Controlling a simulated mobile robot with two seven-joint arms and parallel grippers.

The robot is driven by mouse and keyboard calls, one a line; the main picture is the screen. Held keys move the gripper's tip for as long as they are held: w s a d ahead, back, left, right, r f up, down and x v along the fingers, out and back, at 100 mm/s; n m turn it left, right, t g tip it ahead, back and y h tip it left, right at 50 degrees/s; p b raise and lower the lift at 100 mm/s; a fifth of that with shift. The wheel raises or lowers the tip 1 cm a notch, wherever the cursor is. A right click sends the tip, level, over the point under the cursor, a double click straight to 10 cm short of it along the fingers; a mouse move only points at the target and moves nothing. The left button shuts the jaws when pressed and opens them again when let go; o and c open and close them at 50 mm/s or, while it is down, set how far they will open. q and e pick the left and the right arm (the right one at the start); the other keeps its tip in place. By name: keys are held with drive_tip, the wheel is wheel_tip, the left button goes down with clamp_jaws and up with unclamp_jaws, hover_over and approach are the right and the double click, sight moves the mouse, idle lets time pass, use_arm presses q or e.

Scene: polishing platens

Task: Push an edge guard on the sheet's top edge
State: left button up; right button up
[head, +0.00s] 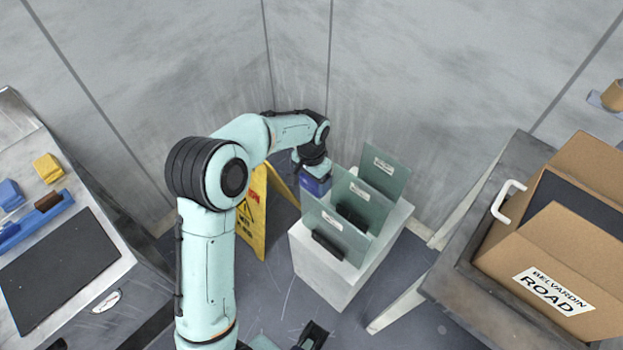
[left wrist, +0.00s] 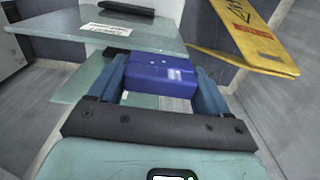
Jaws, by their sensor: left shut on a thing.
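My left gripper (head: 312,172) is shut on a blue block-like edge guard (head: 316,186). In the left wrist view, the guard (left wrist: 160,75) sits between the two blue fingers. Three upright greenish glass sheets stand in a row: a front sheet (head: 318,222), a middle sheet (head: 374,208) and a back sheet (head: 390,180), each with a white label. The guard is by the upper left corners of the front and middle sheets; I cannot tell whether it touches either. The left wrist view shows a labelled sheet (left wrist: 80,22) close beside the guard. My right gripper (head: 312,335) shows only partly, at the bottom edge.
The sheets stand on a white pedestal (head: 325,277) with black holders (head: 327,245) at their faces. A yellow floor sign (head: 256,215) stands left of it. A cardboard box (head: 560,250) is on a bench at right. A grey bench (head: 100,245) with blue items is at left.

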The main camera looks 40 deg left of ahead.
use_arm(q)
drive_tip(key=shift+f+b, duration=1)
drive_tip(key=shift+f, duration=0.95)
idle(1.5)
drive_tip(key=o, duration=1)
drive_tip(key=shift+c, duration=0.2)
drive_tip(key=shift+r, duration=0.35)
wheel_tip(320, 180, up, 13)
drive_tip(key=shift+f+p, duration=0.1)
drive_tip(key=shift+p, duration=0.85)
